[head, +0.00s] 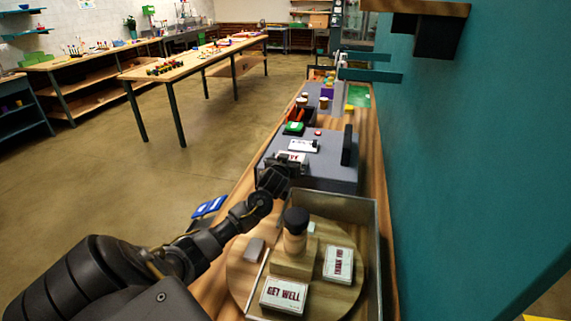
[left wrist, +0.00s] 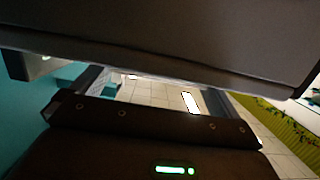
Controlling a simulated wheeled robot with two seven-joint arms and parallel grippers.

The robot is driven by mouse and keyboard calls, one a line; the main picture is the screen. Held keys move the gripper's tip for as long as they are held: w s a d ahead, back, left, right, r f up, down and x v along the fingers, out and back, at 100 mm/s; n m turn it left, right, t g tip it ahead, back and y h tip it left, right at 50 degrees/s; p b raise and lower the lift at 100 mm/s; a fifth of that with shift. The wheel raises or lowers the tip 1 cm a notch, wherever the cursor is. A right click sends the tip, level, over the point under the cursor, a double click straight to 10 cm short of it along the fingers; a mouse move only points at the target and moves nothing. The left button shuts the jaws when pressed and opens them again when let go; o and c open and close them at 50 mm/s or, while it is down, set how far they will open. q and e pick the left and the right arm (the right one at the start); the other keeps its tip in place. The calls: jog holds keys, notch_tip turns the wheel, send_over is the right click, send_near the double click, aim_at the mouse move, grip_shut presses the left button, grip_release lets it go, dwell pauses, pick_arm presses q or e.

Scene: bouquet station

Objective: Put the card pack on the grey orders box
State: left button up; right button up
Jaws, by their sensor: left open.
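The grey orders box (head: 325,174) stands on the wooden bench in the head view. A white card pack (head: 292,156) with dark lettering, partly hidden, is at the box's near left top edge. My left gripper (head: 288,165) is open right beside this pack; I cannot tell whether they touch. Two more card packs, GET WELL (head: 284,295) and THANK YOU (head: 339,265), lie on a round wooden board (head: 248,284) nearer me. In the left wrist view the open left fingers show, with a grey surface across the top that I cannot identify. My right gripper is not in view.
A dark-topped wooden stamp-like piece (head: 296,232) stands on the board, inside a metal-rimmed frame (head: 377,250). A teal wall (head: 470,150) bounds the right.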

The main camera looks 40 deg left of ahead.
pick_arm(q)
jog(key=b+v, duration=0.1)
jog(key=v, duration=0.5)
jog(key=shift+s, duration=0.25)
jog(key=shift+d, duration=0.15)
